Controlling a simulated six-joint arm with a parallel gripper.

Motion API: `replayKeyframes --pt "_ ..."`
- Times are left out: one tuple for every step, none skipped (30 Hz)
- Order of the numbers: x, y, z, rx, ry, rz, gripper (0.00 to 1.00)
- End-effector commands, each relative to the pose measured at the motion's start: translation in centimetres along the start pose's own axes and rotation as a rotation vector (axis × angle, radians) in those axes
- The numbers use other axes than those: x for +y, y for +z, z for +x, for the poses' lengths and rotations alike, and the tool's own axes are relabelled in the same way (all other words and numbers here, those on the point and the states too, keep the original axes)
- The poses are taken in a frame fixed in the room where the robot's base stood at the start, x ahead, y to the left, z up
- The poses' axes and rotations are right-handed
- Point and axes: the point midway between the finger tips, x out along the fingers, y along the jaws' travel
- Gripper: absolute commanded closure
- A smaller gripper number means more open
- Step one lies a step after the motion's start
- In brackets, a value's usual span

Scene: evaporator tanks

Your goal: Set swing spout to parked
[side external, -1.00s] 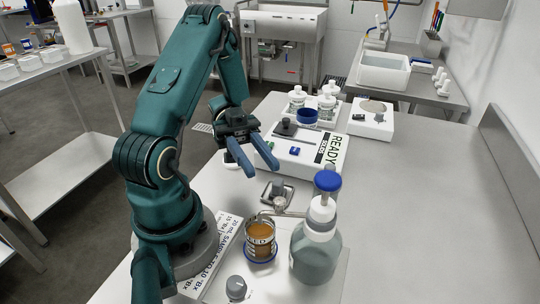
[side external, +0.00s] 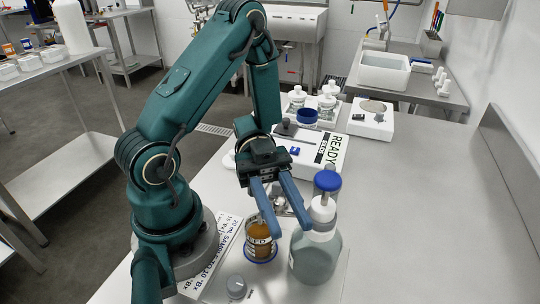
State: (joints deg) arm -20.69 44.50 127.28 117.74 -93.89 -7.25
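A grey-green dispenser bottle (side external: 316,256) with a white collar and blue cap (side external: 327,181) stands at the front of the bench. Its swing spout (side external: 281,209) reaches left from the bottle's neck and is largely hidden behind my fingers. A clear cup of amber liquid (side external: 261,243) in a blue ring stands left of the bottle, below the spout. My gripper (side external: 277,224) is above the cup, pointing down, with its two blue fingers apart. The fingers are close to the spout; I cannot tell whether they touch it.
A grey knob (side external: 236,286) sits in front of the cup. A printed label plate (side external: 216,254) lies by my base. A white READY box (side external: 318,157), white bottles (side external: 327,106) and a white device (side external: 372,118) stand behind. The bench's right side is clear.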

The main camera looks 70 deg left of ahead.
Motion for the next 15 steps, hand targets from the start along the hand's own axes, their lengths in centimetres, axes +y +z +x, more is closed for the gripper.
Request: replayKeyframes --pt "0.04 -0.01 0.39 0.000 0.002 0.000 0.66" --pt "0.03 0.01 0.55 -0.001 0.001 0.000 0.66" --pt "0.04 0.02 0.70 -0.002 0.001 0.000 0.66" --pt "0.05 0.03 0.78 -0.002 0.001 0.000 0.66" --pt "0.04 0.03 0.84 -0.002 0.000 0.000 0.66" --pt "0.04 0.03 0.89 -0.002 -0.001 0.000 0.66" --pt "0.03 0.03 0.90 -0.002 -0.001 0.000 0.66" --pt "0.03 0.03 0.91 -0.002 -0.001 0.000 0.66" --pt "0.02 0.03 0.91 -0.002 -0.001 0.000 0.66" --pt "0.02 0.03 0.90 -0.002 -0.001 0.000 0.66" --pt "0.02 0.03 0.89 -0.002 -0.001 0.000 0.66" --pt "0.02 0.03 0.89 -0.002 -0.001 0.000 0.66" --pt "0.02 0.03 0.89 -0.002 -0.001 0.000 0.70" --pt "0.02 0.03 0.88 -0.002 -0.001 0.000 0.81" --pt "0.02 0.03 0.88 -0.002 -0.001 0.000 0.96"
